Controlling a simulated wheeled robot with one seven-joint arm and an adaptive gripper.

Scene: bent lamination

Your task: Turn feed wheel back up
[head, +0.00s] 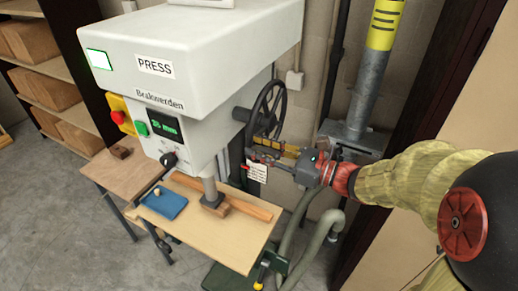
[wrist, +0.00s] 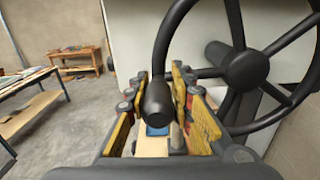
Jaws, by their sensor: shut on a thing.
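The feed wheel (head: 266,106) is a black spoked handwheel on the right side of the press (head: 190,45). In the wrist view, its hub and spokes (wrist: 248,70) fill the upper right. Its dark handle knob (wrist: 157,100) is at the lower left of the rim. My gripper (head: 262,147) reaches in from the right at the wheel's lower part. In the wrist view, its yellow-sided fingers (wrist: 163,110) stand on both sides of the knob and are shut on it. The fingers' exact contact is partly hidden by the knob.
The press ram (head: 209,189) comes down on a wooden strip (head: 245,206) on the worktable (head: 225,239). A grey pipe (head: 368,85) and hoses (head: 319,228) are near my arm. Shelves (head: 50,75) stand at the left.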

